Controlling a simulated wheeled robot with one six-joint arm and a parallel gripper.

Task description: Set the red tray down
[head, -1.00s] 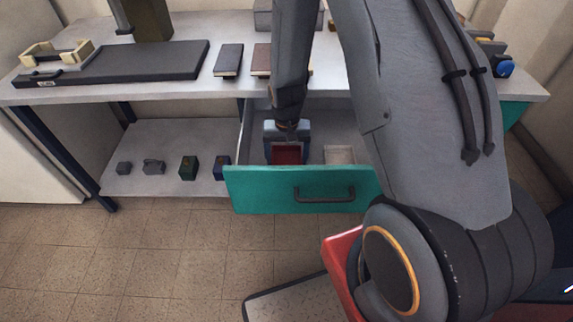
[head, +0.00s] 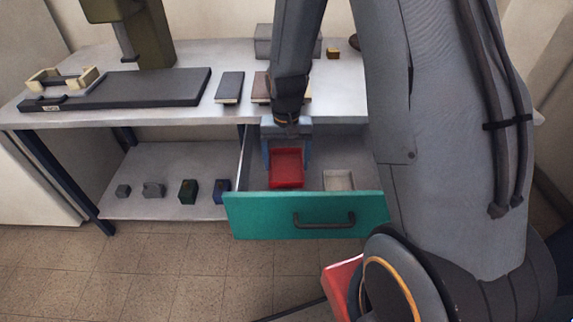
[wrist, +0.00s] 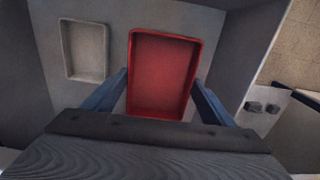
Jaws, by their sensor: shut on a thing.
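The red tray (head: 286,170) is small, shallow and empty. It is inside the open drawer with the teal front (head: 306,217). My gripper (head: 287,152) reaches down into the drawer and is shut on the red tray. In the wrist view the red tray (wrist: 163,72) sits between the two blue-grey fingers (wrist: 160,97), one at each side near its lower end. I cannot tell whether the tray touches the drawer floor (wrist: 113,40).
A pale tray (head: 338,180) lies in the drawer beside the red one. Several small blocks stand on the lower shelf (head: 160,195) at left.

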